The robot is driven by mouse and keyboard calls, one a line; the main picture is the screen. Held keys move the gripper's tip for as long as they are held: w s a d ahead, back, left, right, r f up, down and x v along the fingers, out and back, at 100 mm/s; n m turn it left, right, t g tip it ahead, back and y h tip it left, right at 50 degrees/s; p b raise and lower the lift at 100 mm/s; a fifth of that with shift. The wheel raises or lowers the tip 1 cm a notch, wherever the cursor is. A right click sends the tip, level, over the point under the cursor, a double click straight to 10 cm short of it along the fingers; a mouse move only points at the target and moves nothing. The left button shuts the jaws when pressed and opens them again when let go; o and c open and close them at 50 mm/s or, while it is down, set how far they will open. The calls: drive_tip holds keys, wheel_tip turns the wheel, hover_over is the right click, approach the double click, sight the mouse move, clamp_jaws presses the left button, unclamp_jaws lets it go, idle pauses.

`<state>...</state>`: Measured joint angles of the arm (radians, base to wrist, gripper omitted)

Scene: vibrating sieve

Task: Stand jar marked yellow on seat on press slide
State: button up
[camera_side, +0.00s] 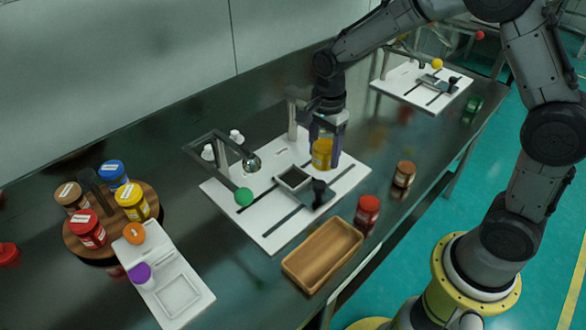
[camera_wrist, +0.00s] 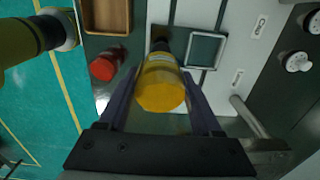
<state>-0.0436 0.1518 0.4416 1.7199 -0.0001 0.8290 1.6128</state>
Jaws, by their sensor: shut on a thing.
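My gripper (camera_side: 326,156) is shut on a yellow jar (camera_side: 321,153) and holds it over the white press base (camera_side: 268,235). In the wrist view the yellow jar (camera_wrist: 160,84) sits between the two fingers (camera_wrist: 160,100). In the wrist view the seat (camera_wrist: 205,50) is up and right of the jar. The slide's black knob (camera_side: 319,187) stands beside the seat. The gap between jar and base is hard to judge.
A press lever with a green ball (camera_side: 244,196) is left of the seat. A wooden tray (camera_side: 323,257), red jar (camera_side: 367,212) and brown jar (camera_side: 404,174) stand along the front. A round wooden rack (camera_side: 73,243) holds several jars. A second press (camera_side: 422,87) is behind.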

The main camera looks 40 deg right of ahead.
drive_tip(key=w+f, duration=0.2)
drive_tip(key=w, duration=0.1)
drive_tip(key=w+f, duration=0.2)
drive_tip(key=w, duration=0.1)
drive_tip(key=w+f, duration=0.3)
drive_tip(key=shift+a+f, duration=0.1)
drive_tip(key=shift+a, duration=0.05)
drive_tip(key=shift+w+f, duration=0.25)
drive_tip(key=shift+f, duration=0.1)
drive_tip(key=shift+w+f, duration=0.15)
drive_tip(key=shift+f, duration=1.45)
drive_tip(key=shift+f, duration=0.2)
drive_tip(key=o, duration=1.4)
drive_tip(key=shift+c, duration=0.2)
drive_tip(key=shift+r, duration=0.1)
wheel_tip(320, 180, up, 12)
drive_tip(key=shift+r, duration=0.15)
